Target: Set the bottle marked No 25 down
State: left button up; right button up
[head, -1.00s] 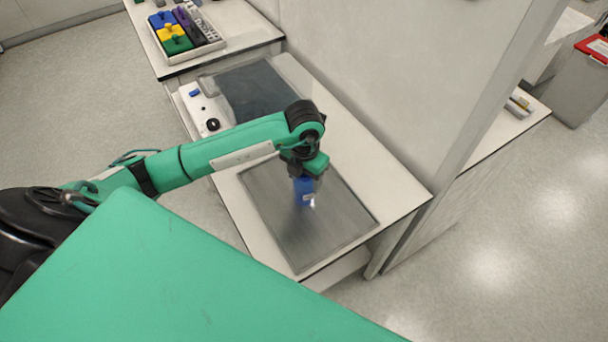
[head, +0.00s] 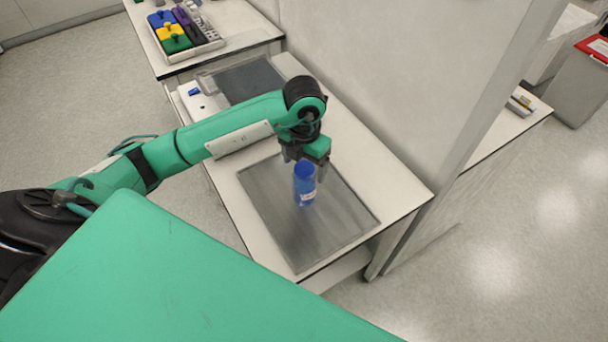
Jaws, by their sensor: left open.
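A blue bottle (head: 305,186) with a white label stands upright on the grey metal tray (head: 275,220) on the white bench. The label is too small to read. My left gripper (head: 306,158) is open just above and behind the bottle's top, apart from it as far as I can see. My right gripper is not in the head view.
Behind the tray, a device (head: 249,82) with a dark top sits on the bench, partly hidden by my left arm. A white tray of coloured blocks (head: 187,35) lies on the far bench. A wall panel (head: 400,90) borders the bench on the right.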

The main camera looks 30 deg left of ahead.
pick_arm(q)
notch_tip(320, 180, up, 6)
jog(key=shift+r+b, duration=0.25)
jog(key=shift+b, duration=0.15)
jog(key=shift+r, duration=0.25)
